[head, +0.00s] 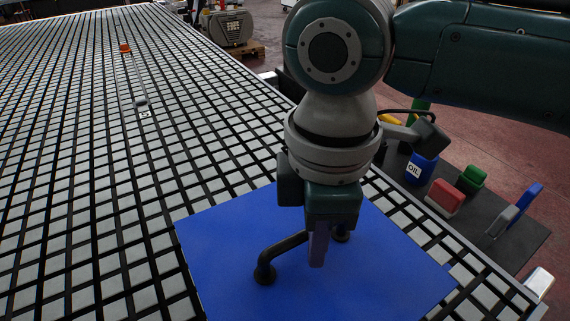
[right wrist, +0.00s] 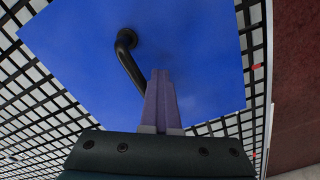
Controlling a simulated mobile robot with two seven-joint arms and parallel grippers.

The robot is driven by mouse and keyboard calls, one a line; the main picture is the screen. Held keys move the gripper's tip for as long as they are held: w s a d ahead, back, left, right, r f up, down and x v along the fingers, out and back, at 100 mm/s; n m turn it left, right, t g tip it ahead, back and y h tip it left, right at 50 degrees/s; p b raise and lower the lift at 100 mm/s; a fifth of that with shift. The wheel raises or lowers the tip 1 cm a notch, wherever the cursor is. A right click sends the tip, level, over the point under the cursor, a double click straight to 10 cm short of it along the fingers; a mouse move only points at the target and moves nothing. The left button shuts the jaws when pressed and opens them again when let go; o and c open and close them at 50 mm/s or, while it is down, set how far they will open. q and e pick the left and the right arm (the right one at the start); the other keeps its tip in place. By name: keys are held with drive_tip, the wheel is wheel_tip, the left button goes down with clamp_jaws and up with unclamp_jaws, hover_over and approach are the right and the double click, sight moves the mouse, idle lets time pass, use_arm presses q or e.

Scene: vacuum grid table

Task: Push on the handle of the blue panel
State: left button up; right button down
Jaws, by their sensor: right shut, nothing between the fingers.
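The blue panel (head: 215,250) lies flat on the grid table near its right edge. Its black handle (head: 266,268) is a raised bar fixed to the panel; part of it is hidden behind my right gripper. My right gripper (head: 317,262) points down over the panel with its fingers closed and empty, beside the handle bar. In the right wrist view the closed purple fingers (right wrist: 161,80) cover one end of the handle (right wrist: 128,58), against the blue panel (right wrist: 205,50). I cannot tell whether the fingertips touch the handle. My left gripper is not in view.
The grid table (head: 80,150) is mostly clear to the left. An orange-topped item (head: 125,48) stands far back on it. A dark side shelf (head: 530,238) at the right holds a blue oil container (head: 420,168), a red box (head: 445,196) and a green box (head: 471,180).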

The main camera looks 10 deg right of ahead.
drive_tip(key=shift+w+p, duration=0.25)
drive_tip(key=shift+p, duration=0.5)
idle(0.6)
drive_tip(key=shift+a+r, duration=0.1)
idle(0.5)
drive_tip(key=shift+w+p, duration=0.1)
drive_tip(key=shift+p, duration=0.45)
drive_tip(key=shift+p, duration=0.4)
idle(0.8)
drive_tip(key=shift+p, duration=0.3)
idle(0.6)
drive_tip(key=shift+s+r+p, duration=0.15)
drive_tip(key=shift+s+p, duration=0.2)
drive_tip(key=shift+p, duration=0.55)
drive_tip(key=shift+s+d+p, duration=0.3)
drive_tip(key=shift+s+p, duration=0.35)
drive_tip(key=shift+s+d+p, duration=0.25)
drive_tip(key=shift+s+p, duration=0.35)
drive_tip(key=shift+p, duration=0.05)
